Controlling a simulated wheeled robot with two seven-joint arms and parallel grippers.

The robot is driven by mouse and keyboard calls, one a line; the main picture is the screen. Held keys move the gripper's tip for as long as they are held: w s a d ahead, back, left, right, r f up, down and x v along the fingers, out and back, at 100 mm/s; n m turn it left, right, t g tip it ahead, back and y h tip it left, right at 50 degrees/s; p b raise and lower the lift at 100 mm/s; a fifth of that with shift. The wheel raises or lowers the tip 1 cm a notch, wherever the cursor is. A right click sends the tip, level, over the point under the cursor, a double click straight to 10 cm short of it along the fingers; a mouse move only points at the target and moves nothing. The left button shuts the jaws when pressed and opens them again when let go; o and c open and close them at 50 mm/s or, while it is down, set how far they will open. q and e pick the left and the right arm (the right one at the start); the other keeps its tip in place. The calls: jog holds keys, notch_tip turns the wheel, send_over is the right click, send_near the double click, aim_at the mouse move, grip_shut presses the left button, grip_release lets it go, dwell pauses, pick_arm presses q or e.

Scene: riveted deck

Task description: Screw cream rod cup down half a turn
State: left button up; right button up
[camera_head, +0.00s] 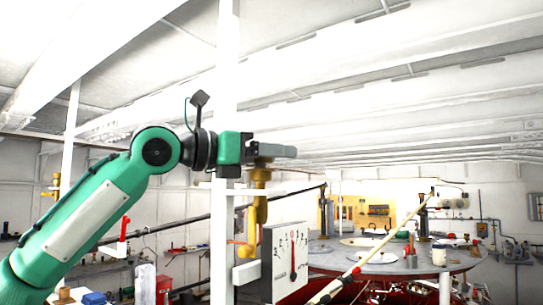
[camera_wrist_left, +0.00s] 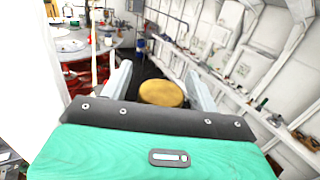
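A mustard-yellow cup (camera_head: 262,175) with a round cap stands upright on a yellow pipe fitting beside the white post. My left gripper (camera_head: 275,151) is at the cup's top, its fingers level and pointing right. In the left wrist view the round yellow cap (camera_wrist_left: 162,93) shows between the two spread fingers (camera_wrist_left: 160,82), with a gap on each side. I cannot tell the exact depth between fingers and cap. A cream rod (camera_head: 385,246) slants up to the right beyond. No clearly cream cup shows near my gripper. My right gripper is not in view.
A white gauge (camera_head: 291,262) with a red needle sits just below and right of the cup. The white post (camera_head: 224,110) rises close to my left wrist. A round grey table (camera_head: 415,262) with red underparts stands beyond. Air right of my gripper is free.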

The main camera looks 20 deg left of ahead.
pick_arm(q)
jog(key=shift+f, duration=0.15)
jog(key=shift+s+a+f+b, duration=0.1)
jog(key=shift+s+a+b, duration=0.15)
jog(key=shift+b, duration=0.1)
jog(key=b+v, duration=0.5)
jog(key=v, duration=0.8)
jog(key=shift+b, duration=0.3)
jog(key=shift+s, duration=0.1)
